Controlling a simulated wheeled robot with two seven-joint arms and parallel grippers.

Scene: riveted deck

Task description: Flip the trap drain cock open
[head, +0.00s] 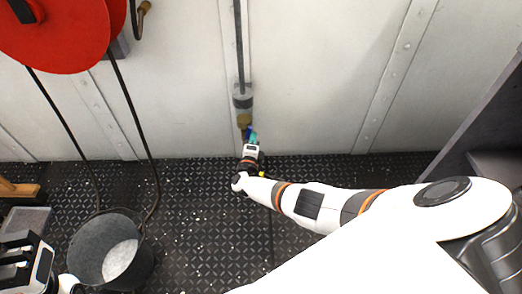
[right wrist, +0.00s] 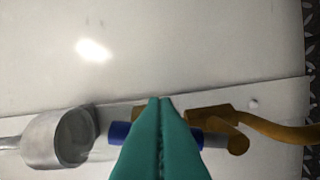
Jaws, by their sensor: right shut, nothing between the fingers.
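The trap drain cock (head: 244,120) is a small brass fitting below a grey cylindrical trap (head: 243,97) on the wall pipe. In the right wrist view the brass cock (right wrist: 215,113) lies right of the grey trap (right wrist: 58,137), with a curved brass outlet. A blue lever (right wrist: 118,133) runs across behind my fingers, showing on both sides of them. My right gripper (head: 251,136) is at the cock, its teal fingers (right wrist: 160,105) shut together with nothing between them. They hide the lever's middle; I cannot tell if they touch it. My left gripper (head: 22,262) is at the lower left, away from the cock.
A metal bucket (head: 111,262) stands on the dark riveted deck (head: 200,225). A red reel (head: 60,30) with hanging black hoses is on the wall at left. A grey cabinet (head: 480,110) stands at right. The deck around my right forearm looks clear.

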